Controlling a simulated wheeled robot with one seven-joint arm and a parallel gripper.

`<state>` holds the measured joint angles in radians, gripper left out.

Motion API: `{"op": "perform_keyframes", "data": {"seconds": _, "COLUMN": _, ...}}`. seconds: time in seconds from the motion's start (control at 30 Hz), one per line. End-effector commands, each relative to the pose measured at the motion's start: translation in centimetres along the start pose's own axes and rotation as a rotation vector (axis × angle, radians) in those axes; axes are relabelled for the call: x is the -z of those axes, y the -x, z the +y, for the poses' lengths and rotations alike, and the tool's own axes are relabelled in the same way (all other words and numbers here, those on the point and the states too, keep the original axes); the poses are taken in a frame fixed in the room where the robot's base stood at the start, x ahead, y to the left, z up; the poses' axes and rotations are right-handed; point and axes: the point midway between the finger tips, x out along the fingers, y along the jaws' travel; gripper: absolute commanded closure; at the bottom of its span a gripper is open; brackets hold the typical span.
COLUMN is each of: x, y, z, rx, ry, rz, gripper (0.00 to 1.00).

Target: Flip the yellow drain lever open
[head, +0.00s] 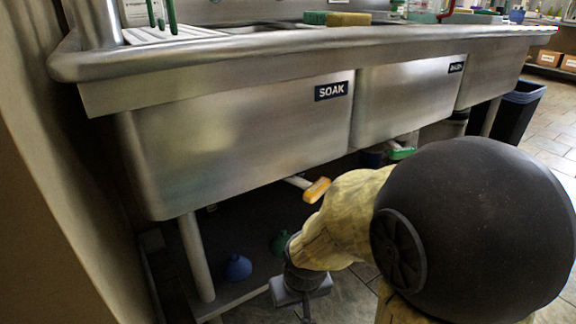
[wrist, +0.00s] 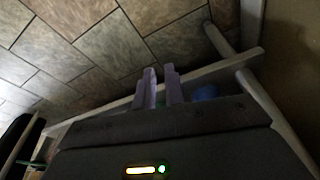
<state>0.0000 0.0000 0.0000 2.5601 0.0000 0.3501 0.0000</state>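The yellow drain lever (head: 317,190) sits on a pale pipe below the SOAK basin (head: 240,135). Its front end shows just left of my forearm. A green lever (head: 402,153) sits under the basin to the right. My gripper (head: 305,315) hangs low below the yellow lever, pointing down and well apart from it. In the wrist view, the two pale fingers (wrist: 160,72) stand with a narrow gap between them and hold nothing. The yellow lever does not show in the wrist view.
A blue plunger (head: 237,267) and a green plunger (head: 280,242) stand under the sink. A sink leg (head: 197,258) and a low rail (head: 235,300) are left of my gripper. A dark bin (head: 517,108) is at far right. Tiled floor (wrist: 110,50) is open below.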

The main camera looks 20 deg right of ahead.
Motion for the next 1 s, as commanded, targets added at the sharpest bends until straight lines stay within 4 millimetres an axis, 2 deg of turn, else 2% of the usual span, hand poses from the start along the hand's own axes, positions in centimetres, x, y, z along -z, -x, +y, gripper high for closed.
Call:
{"op": "perform_keyframes", "data": {"seconds": 0.9, "x": 5.2, "y": 22.1, "z": 0.0, "rx": 0.0, "ry": 0.0, "rz": 0.0, "gripper": 1.0}}
{"op": "perform_keyframes", "data": {"seconds": 1.0, "x": 5.7, "y": 24.0, "z": 0.0, "rx": 0.0, "ry": 0.0, "rz": 0.0, "gripper": 1.0}}
